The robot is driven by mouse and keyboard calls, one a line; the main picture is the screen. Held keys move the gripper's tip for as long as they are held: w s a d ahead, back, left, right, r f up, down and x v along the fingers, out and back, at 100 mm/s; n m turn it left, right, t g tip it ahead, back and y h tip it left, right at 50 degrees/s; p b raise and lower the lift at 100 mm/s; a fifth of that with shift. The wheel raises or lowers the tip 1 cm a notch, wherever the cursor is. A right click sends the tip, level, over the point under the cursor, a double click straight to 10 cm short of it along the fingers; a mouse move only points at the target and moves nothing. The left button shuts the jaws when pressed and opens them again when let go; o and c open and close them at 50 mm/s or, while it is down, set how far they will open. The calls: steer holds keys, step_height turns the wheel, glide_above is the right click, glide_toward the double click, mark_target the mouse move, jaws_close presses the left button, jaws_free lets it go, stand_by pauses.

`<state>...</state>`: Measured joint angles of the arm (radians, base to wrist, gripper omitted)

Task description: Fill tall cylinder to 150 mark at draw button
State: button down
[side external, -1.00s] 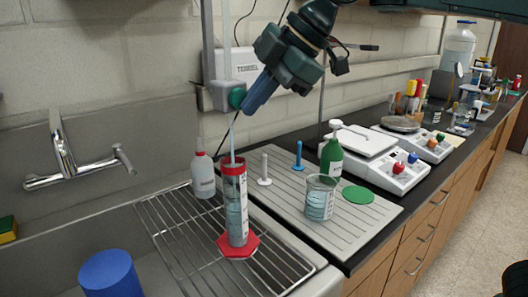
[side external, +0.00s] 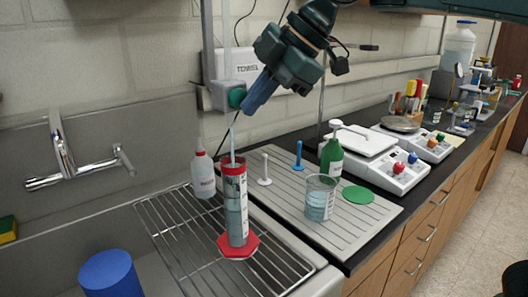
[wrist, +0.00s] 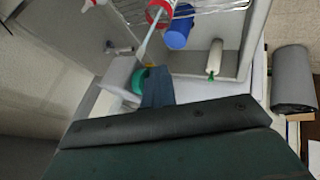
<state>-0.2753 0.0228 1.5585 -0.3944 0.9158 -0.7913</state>
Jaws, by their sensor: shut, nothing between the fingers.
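The tall cylinder (side external: 236,205) stands upright on its red base on the wire rack, with a red collar near its top and clear bluish liquid inside. Its marks are too small to read. A thin stream or tube runs from the dispenser (side external: 222,95) on the wall down to the cylinder's mouth. The round green draw button (side external: 237,98) is on the dispenser's front; it also shows in the wrist view (wrist: 139,80). My gripper (side external: 250,107) is shut and empty, its blue fingertips at the button, seemingly touching it. The wrist view shows the cylinder's red collar (wrist: 158,12).
The wire rack (side external: 170,235) spans the sink. A white squeeze bottle (side external: 203,176) stands behind the cylinder. A beaker (side external: 320,198), two small pegs and a green bottle (side external: 331,158) are on the grey drain board (side external: 290,213). A blue cup (side external: 108,275) is at front left.

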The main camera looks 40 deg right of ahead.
steer(key=s+d+r, duration=0.3)
steer(key=s+r, duration=0.5)
steer(key=shift+s+d, duration=0.35)
steer(key=shift+d, duration=0.05)
stand_by(0.5)
steer(key=shift+s, duration=0.1)
steer(key=s+d+f+m+h, duration=0.2)
steer(key=s+d+f+m, duration=0.5)
steer(key=f, duration=0.4)
steer(key=s+d+f+m+h, duration=0.2)
steer(key=s+d+f+m, duration=0.6)
steer(key=f, duration=0.3)
steer(key=shift+s+d+f+m+h, duration=0.2)
steer(key=shift+f+m+h, duration=0.15)
steer(key=shift+m, duration=0.55)
